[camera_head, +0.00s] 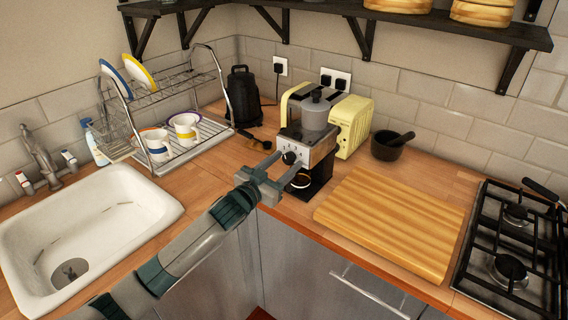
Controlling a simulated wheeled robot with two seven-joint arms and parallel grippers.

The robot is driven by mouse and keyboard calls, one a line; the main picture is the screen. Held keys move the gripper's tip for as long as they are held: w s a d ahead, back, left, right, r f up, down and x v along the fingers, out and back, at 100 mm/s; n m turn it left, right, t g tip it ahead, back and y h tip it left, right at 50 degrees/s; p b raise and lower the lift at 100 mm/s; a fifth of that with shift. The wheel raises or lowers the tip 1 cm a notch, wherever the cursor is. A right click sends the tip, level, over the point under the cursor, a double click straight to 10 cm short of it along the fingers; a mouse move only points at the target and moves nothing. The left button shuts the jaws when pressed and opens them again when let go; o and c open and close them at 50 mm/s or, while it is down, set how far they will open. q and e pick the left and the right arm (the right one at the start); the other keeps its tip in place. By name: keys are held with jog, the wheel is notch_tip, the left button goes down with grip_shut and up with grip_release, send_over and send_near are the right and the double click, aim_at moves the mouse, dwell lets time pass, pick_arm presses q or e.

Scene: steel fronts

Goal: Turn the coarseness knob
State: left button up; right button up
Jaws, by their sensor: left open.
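The coffee grinder (318,155) stands on the wooden counter in the corner, with a steel front and a grey translucent hopper (316,110) on top. A round black knob (289,158) sits on its front face. My left gripper (287,163) is open, its fingers pointing at the grinder front with the knob between or just beyond their tips. I cannot tell whether they touch it. A small container with dark contents (300,181) sits under the grinder head, partly hidden by the gripper. My right gripper is not in view.
A yellow toaster (355,122) stands close behind the grinder. A black kettle-like appliance (243,98), dish rack (180,150) and sink (85,220) are left.

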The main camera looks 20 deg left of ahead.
pick_arm(q)
jog(key=c, duration=1)
jog(key=shift+m, duration=0.4)
jog(key=m, duration=0.3)
jog(key=shift+a, duration=0.1)
jog(key=m, duration=0.8)
jog(key=shift+a+m, duration=0.1)
jog(key=shift+m, duration=0.3)
jog(key=shift+r+m+h+p, duration=0.1)
jog(key=shift+m+h+p, duration=0.3)
jog(key=shift+m, duration=1.6)
